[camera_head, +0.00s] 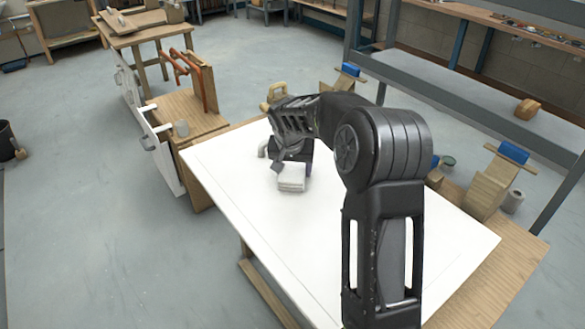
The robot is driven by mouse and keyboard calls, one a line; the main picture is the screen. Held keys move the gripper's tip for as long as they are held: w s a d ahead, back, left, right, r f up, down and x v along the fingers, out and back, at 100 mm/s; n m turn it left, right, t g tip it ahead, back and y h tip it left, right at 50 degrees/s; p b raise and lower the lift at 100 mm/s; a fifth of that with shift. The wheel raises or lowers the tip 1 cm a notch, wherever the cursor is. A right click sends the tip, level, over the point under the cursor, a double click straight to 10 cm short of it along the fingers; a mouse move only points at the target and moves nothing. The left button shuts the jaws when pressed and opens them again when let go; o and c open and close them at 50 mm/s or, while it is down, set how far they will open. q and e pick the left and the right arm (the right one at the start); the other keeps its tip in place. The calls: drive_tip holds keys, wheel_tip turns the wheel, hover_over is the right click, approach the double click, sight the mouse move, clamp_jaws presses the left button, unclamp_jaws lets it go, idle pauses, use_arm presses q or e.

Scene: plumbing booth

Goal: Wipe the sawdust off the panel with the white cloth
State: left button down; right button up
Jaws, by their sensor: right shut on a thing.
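The white panel (240,205) lies flat across the wooden workbench. The white cloth (291,184), a small folded block, is at the panel's far part. My right gripper (291,166) points down at the cloth from above and is shut on it. The fingertips are partly hidden by the wrist and the cloth. The cloth looks to be at the panel's surface, but I cannot tell whether it presses on it. No sawdust can be made out on the visible white surface; my right arm hides part of the panel. My left gripper is not in view.
Wooden blocks with blue tops (513,153) stand along the bench's right side, with a grey cylinder (513,201) nearby. A small grey elbow piece (262,150) is at the panel's far edge. A wooden stand with red pipe (188,74) is beyond. The panel's left part is clear.

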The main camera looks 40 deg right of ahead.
sight(302, 175)
drive_tip(key=shift+s+f+b, duration=0.1)
drive_tip(key=shift+s+b, duration=0.4)
drive_tip(key=shift+s, duration=1.3)
drive_tip(key=shift+s+b, duration=0.1)
drive_tip(key=shift+b, duration=0.2)
drive_tip(key=shift+s+b, duration=0.65)
drive_tip(key=shift+s, duration=1)
drive_tip(key=shift+s+f, duration=0.1)
drive_tip(key=shift+s, duration=0.05)
drive_tip(key=shift+s+a+b, duration=0.1)
drive_tip(key=shift+s+b, duration=0.3)
drive_tip(key=shift+s, duration=1.3)
